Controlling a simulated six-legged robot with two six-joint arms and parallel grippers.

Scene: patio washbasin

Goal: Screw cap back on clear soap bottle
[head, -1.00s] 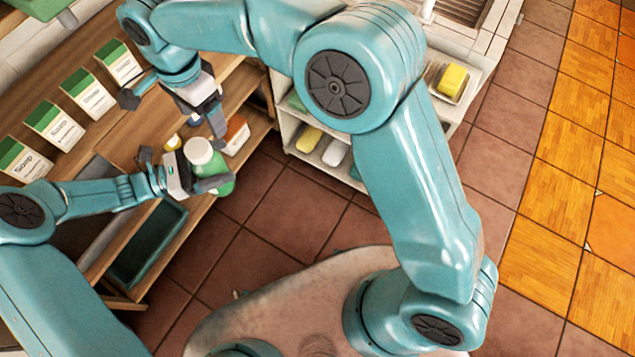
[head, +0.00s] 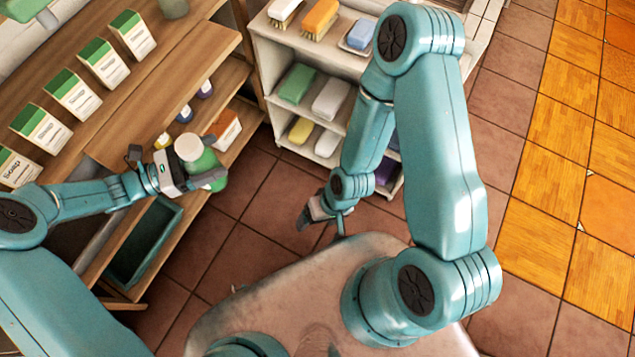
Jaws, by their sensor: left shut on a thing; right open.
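A bottle (head: 207,163) with a green body and a round white top (head: 188,146) is at the front of the wooden shelf unit, slightly tilted. My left gripper (head: 180,172) is shut on this bottle and holds it in front of the shelves. The white top sits at the bottle's upper end; I cannot tell whether it is screwed tight. No separate loose cap shows. My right gripper (head: 322,222) is open and appears empty, well to the right of the bottle and over the tiled floor.
Several green-and-white soap cartons (head: 73,93) line the wooden counter (head: 150,110). An orange-and-white box (head: 224,129) and small bottles stand on the shelf below. A green bin (head: 145,243) is lower. A white shelf (head: 262,45) with brushes and soap bars is at the back. Floor between is clear.

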